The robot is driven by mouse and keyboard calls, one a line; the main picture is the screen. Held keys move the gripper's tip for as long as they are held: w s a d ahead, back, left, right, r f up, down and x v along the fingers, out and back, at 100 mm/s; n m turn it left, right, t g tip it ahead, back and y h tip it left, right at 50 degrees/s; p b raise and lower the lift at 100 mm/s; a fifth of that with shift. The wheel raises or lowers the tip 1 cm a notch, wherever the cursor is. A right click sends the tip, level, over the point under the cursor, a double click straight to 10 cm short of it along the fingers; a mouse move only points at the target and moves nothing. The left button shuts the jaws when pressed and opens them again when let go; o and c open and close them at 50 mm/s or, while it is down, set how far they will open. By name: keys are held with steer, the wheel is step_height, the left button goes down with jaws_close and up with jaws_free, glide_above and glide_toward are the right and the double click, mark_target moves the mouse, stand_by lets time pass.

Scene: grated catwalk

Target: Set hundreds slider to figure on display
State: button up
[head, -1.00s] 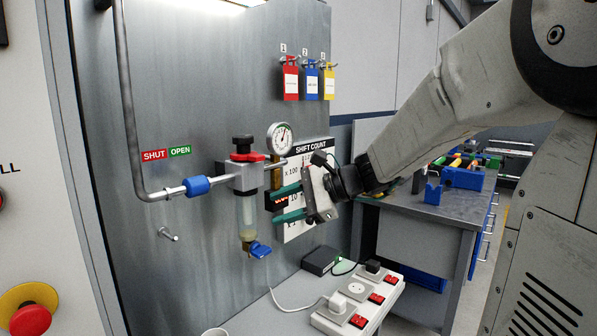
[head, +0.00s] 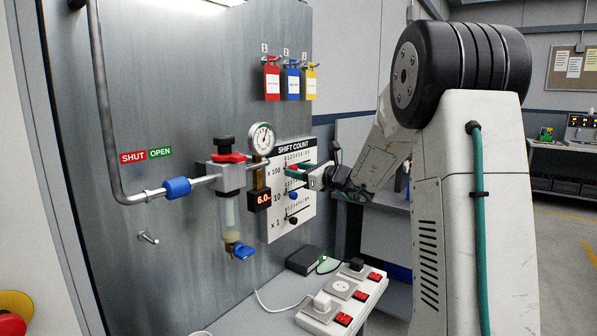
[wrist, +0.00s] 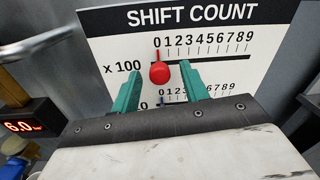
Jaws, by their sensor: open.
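The white SHIFT COUNT board (head: 306,230) has three slider rows, marked x 100, x 10 and x 1. The red x 100 knob (wrist: 159,73) is at the left end of its slot, its red pointer under 0. My gripper (wrist: 161,78) is open, with one green finger on each side of the red knob; contact is not clear. In the head view my gripper (head: 291,172) is at the top row. The blue knob (head: 293,195) and black knob (head: 292,219) are below. A small display (head: 264,199) reads 6.0 in red; it also shows in the wrist view (wrist: 22,127).
Left of the board are a round gauge (head: 261,138), a red-handled valve (head: 229,157) and a pipe (head: 107,100). Red, blue and yellow tags (head: 291,82) hang above. A power strip (head: 345,297) and black box (head: 303,260) lie below.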

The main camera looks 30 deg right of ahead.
steer(key=shift+w+a, duration=0.1)
steer(key=shift+w, duration=0.1)
jaws_close()
steer(key=d, duration=0.1)
steer(key=w+d, duration=0.1)
steer(key=d, duration=0.1)
steer(key=w+d, duration=0.1)
steer(key=d, duration=0.1)
steer(key=shift+d, duration=0.15)
jaws_free()
steer(key=shift+s, duration=0.15)
